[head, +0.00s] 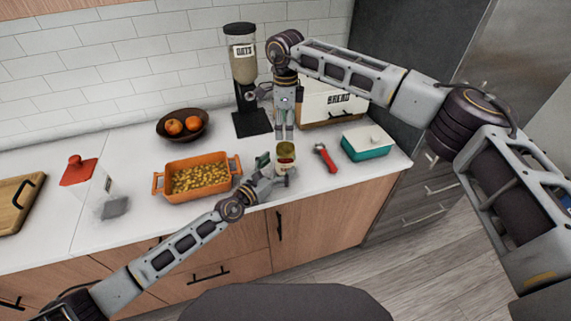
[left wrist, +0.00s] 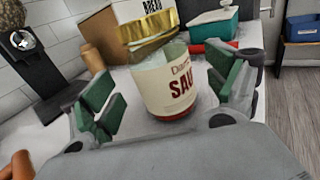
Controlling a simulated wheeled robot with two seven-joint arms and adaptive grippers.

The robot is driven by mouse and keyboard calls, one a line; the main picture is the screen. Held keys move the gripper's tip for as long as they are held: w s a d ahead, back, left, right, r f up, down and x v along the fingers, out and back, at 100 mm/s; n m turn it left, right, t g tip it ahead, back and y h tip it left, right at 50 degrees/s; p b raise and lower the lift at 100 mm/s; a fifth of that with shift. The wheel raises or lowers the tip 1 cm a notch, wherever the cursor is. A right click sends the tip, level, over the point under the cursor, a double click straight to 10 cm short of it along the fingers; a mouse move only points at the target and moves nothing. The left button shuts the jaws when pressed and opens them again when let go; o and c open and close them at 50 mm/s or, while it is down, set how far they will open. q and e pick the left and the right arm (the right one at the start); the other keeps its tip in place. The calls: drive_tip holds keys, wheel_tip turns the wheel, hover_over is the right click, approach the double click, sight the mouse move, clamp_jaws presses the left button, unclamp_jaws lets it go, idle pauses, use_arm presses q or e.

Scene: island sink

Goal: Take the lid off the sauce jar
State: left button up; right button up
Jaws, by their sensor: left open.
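The sauce jar (head: 285,157) stands upright near the counter's front edge. The left wrist view shows its cream label and red base (left wrist: 168,88). A gold ribbed lid (left wrist: 150,34) shows at the jar's top; I cannot tell whether it is seated. My left gripper (head: 272,175) is open, and in its wrist view its green finger pads (left wrist: 165,95) stand on either side of the jar, with gaps. My right gripper (head: 284,136) points down just above the jar in the head view. Its finger opening and any contact with the lid are unclear.
An orange casserole (head: 170,195) stands left of the jar. A red-handled tool (head: 325,158) and a teal butter dish (head: 366,145) are to the right. The oats dispenser (head: 243,70) and bread box (head: 334,104) stand behind. The front counter edge is close.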

use_arm(q)
drive_tip(key=shift+x, duration=2)
